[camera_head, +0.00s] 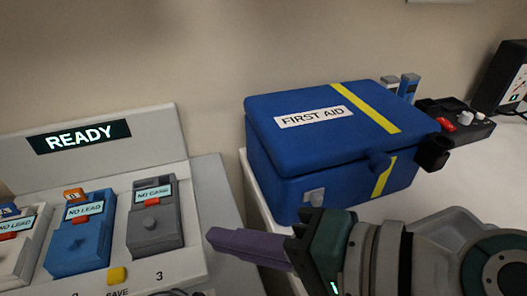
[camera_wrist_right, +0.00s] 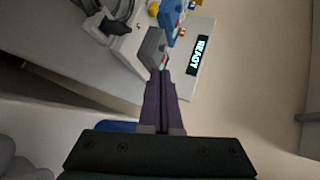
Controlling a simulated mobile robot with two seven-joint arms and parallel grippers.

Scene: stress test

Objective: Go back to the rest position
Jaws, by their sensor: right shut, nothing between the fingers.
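My right gripper (camera_head: 213,238) comes in from the lower right in the head view. Its purple fingers are shut together with nothing between them, pointing left. They show in front of the first aid box and near the right edge of the panel with numbered bays. In the right wrist view the shut fingers (camera_wrist_right: 163,78) point up toward the grey unit (camera_wrist_right: 152,47) and the panel's READY display (camera_wrist_right: 199,55). A gap between fingers and unit cannot be judged surely. My left gripper is not in the head view.
A blue FIRST AID box (camera_head: 290,160) with a yellow stripe stands closed on a white surface (camera_head: 480,170). The panel (camera_head: 205,215) holds a blue unit (camera_head: 79,235) and a grey unit (camera_head: 152,222). A black device (camera_head: 455,124) stands behind, at right.

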